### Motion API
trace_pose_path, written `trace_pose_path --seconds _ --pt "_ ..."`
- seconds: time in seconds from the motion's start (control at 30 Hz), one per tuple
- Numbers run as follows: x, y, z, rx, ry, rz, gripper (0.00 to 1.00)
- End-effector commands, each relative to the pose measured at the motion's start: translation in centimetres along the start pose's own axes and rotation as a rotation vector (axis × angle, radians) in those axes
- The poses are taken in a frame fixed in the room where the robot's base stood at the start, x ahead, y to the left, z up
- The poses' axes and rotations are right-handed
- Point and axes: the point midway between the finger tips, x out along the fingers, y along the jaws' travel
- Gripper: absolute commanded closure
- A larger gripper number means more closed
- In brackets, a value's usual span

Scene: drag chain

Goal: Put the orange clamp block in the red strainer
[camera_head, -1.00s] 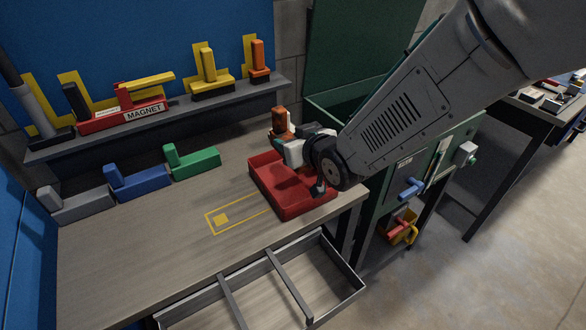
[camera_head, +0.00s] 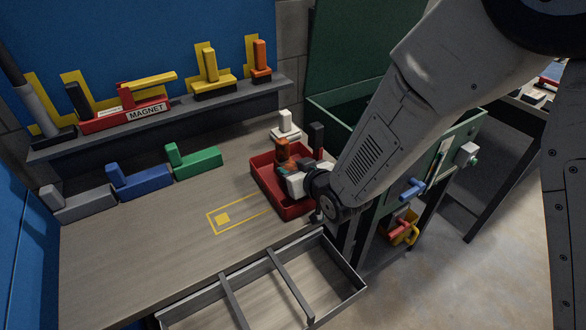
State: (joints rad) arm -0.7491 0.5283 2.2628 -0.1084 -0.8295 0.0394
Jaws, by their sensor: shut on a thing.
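The orange clamp block (camera_head: 283,151) is upright in my gripper (camera_head: 288,168). My gripper is shut on its lower part, which is mostly hidden. The red strainer (camera_head: 267,189) looks like a shallow red tray at the right end of the workbench. The block and gripper are over or inside its back part; I cannot tell whether the block touches its floor. My arm and gripper cover much of the strainer's right side.
A white block (camera_head: 285,126) stands behind the strainer and a black upright piece (camera_head: 316,137) beside it. Green (camera_head: 194,161), blue (camera_head: 139,180) and grey (camera_head: 82,204) blocks line the bench's back. Another orange clamp (camera_head: 260,60) stands on the shelf. An open drawer (camera_head: 256,300) juts out in front.

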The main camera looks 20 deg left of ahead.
Motion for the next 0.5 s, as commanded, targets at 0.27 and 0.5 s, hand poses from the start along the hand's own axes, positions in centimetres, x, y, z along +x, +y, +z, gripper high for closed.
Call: trace_pose_path --seconds 0.27,0.5 --pt "0.02 0.0 0.05 0.0 0.0 0.0 0.38" --pt "-0.74 0.0 -0.27 0.0 0.001 0.0 0.38"
